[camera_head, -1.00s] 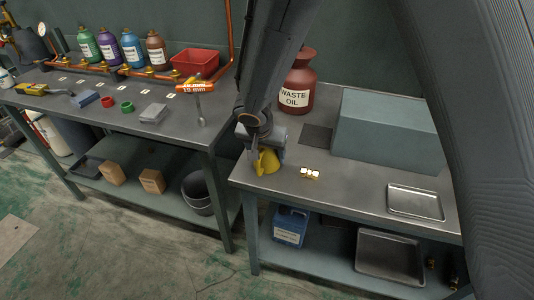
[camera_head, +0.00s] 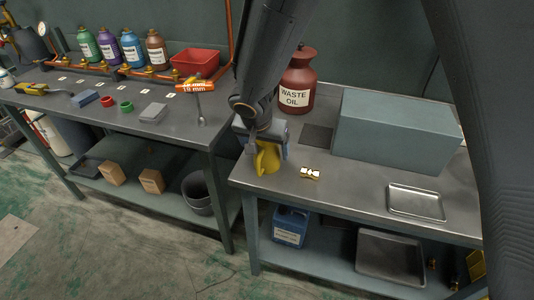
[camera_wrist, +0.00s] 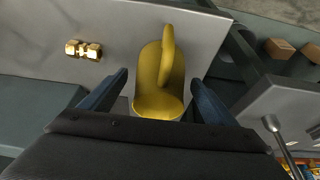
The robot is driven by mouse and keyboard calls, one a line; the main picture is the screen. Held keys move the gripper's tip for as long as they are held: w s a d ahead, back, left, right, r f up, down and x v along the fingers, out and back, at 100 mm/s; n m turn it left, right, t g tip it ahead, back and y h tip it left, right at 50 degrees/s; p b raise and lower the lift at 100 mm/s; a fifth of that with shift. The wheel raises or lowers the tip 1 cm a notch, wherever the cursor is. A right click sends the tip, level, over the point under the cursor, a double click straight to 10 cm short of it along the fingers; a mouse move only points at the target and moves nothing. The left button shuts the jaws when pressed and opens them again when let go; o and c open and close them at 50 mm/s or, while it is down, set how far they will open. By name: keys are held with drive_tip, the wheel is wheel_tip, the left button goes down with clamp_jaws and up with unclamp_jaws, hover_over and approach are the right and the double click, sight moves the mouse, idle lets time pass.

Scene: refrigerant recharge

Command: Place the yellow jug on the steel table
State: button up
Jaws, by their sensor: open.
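The yellow jug (camera_head: 267,158) stands at the left front part of the steel table (camera_head: 340,190); in the wrist view the jug (camera_wrist: 158,80) sits over the grey table top (camera_wrist: 120,50). My gripper (camera_head: 265,150) is right at the jug, partly hiding it in the head view. In the wrist view its two blue fingers (camera_wrist: 155,92) are apart, one on each side of the jug, with a gap on both sides.
A brass fitting (camera_head: 310,172) lies right of the jug. A metal tray (camera_head: 415,203), a grey-blue box (camera_head: 395,130) and a red waste oil can (camera_head: 298,82) are on the same table. A gap separates it from the left bench (camera_head: 120,110).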

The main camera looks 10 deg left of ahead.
drive_tip(key=b+v, duration=0.1)
drive_tip(key=v, duration=0.8)
drive_tip(key=s+d+f+g, duration=0.1)
drive_tip(key=s+d+g, duration=0.1)
drive_tip(key=d, duration=1.8)
drive_tip(key=s+d+f+g, duration=0.1)
drive_tip(key=s+d, duration=0.8)
drive_tip(key=d, duration=0.4)
drive_tip(key=shift+s+d+f+n+g, duration=0.25)
drive_tip(key=shift+d+f+n+g, duration=0.05)
drive_tip(key=shift+n+g, duration=0.1)
